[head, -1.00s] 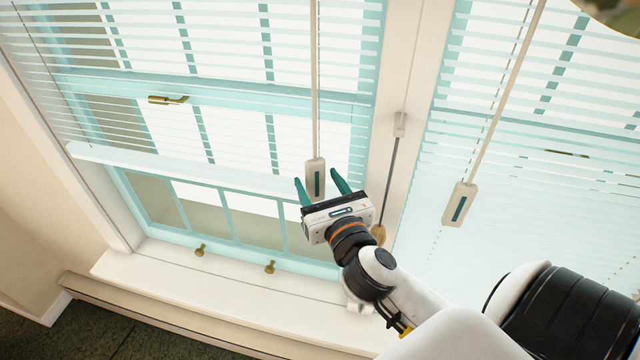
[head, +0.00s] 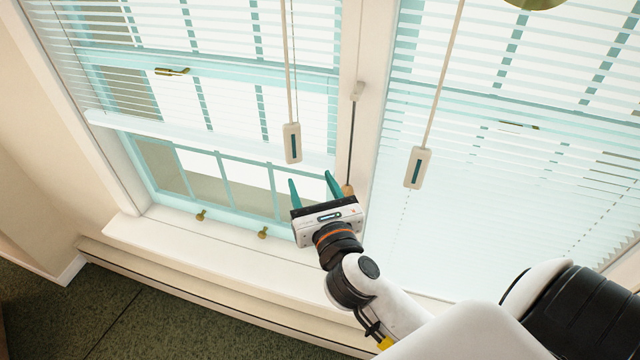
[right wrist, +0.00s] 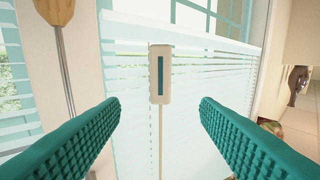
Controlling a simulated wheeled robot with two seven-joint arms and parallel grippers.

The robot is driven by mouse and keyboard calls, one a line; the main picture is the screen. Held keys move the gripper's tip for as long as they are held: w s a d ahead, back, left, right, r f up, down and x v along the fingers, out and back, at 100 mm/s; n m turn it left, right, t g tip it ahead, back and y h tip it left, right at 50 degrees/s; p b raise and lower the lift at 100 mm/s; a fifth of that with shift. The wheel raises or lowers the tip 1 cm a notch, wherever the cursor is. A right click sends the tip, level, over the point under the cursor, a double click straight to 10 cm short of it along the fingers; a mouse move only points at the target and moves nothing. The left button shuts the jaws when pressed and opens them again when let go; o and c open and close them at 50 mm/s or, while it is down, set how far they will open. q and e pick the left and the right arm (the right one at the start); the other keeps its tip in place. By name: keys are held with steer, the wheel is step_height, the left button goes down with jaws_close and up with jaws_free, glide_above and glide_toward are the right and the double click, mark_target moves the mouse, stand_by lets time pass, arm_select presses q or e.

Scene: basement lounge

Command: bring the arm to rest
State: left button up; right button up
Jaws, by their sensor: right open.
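My right gripper (head: 314,188) is open and empty in front of the window, with its two teal fingers spread apart. In the head view its fingertips are below a white blind control (head: 292,143) that hangs on a rod over the left blind (head: 220,75). A second white control (head: 417,167) hangs in front of the right blind (head: 500,180). In the right wrist view a control (right wrist: 160,74) with a teal strip shows beyond and between the open fingers, apart from both. My left gripper is in neither view.
A thin wand with a wooden end (head: 348,189) hangs on the white post between the windows. The white sill (head: 190,243) with brass knobs (head: 200,215) above it runs below. Dark green carpet (head: 120,315) is clear at lower left. A brass-coloured object (head: 535,3) shows at the top edge.

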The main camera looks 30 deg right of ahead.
steer(key=w+f+n+y+b, duration=0.1)
steer(key=w+f+n+b, duration=0.25)
steer(key=f+n, duration=1.3)
steer(key=s+a+f+n+g+y+b, duration=0.1)
steer(key=s+f+n, duration=0.15)
steer(key=f, duration=0.65)
steer(key=s+a+f+n+g+y+b, duration=0.15)
steer(key=f+n, duration=0.25)
steer(key=f, duration=0.6)
steer(key=s+f+n+g+y+b, duration=0.2)
steer(key=f+n, duration=0.1)
steer(key=f, duration=0.6)
steer(key=s+f+n+g+b, duration=0.2)
steer(key=s+f+n+g, duration=0.55)
steer(key=s+f, duration=1.05)
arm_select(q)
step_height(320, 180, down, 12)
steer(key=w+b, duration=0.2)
arm_select(e)
steer(key=s+d+f+n+g, duration=0.1)
steer(key=s+f+n, duration=0.3)
steer(key=s, duration=0.4)
steer(key=s+d+f+n+g, duration=0.1)
steer(key=s+f+n+g, duration=0.2)
steer(key=s+f, duration=0.4)
steer(key=shift+s+n+h, duration=0.45)
steer(key=shift+s, duration=0.05)
